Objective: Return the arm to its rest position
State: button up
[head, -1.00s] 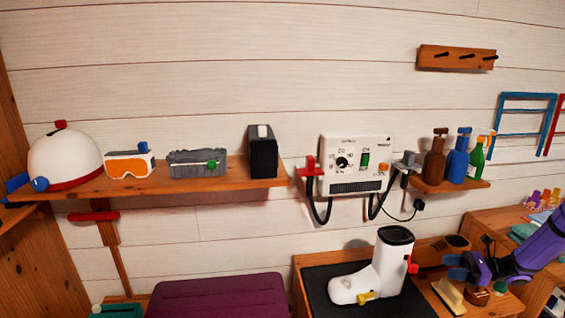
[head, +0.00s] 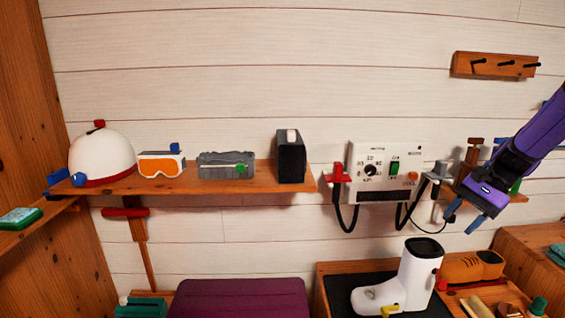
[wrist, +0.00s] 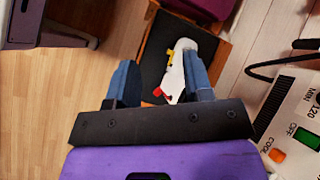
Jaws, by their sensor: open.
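My gripper (head: 462,216) is at the right of the head view, on the purple arm, raised in front of the small bottle shelf and right of the white control box. Its two blue fingers point down and are apart, with nothing between them. In the wrist view my gripper (wrist: 158,85) shows both blue fingers spread. The white boot (head: 402,282) stands on the black mat below and left of it; it also shows in the wrist view (wrist: 175,75), below the fingers and not touched. The arm hides most of the bottles.
The control box (head: 380,172) with hanging black hoses is on the wall just left of my gripper. A long shelf (head: 200,183) holds a helmet, goggles and other items. A peg rack (head: 495,65) hangs above.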

jog(key=s+a+r+n+t+h, duration=0.2)
jog(key=s+a+r+n+h, duration=0.3)
jog(key=s+a+r, duration=0.4)
jog(key=s+a+r+n+t+h, duration=0.1)
jog(key=s+r+n+t, duration=0.1)
jog(key=s, duration=0.5)
jog(key=s+a+r+n+t+h, duration=0.1)
jog(key=s+r+n+t, duration=0.1)
jog(key=s, duration=0.5)
jog(key=shift+s+r+n+h, duration=0.25)
jog(key=shift+r+n, duration=0.25)
jog(key=shift+n, duration=0.3)
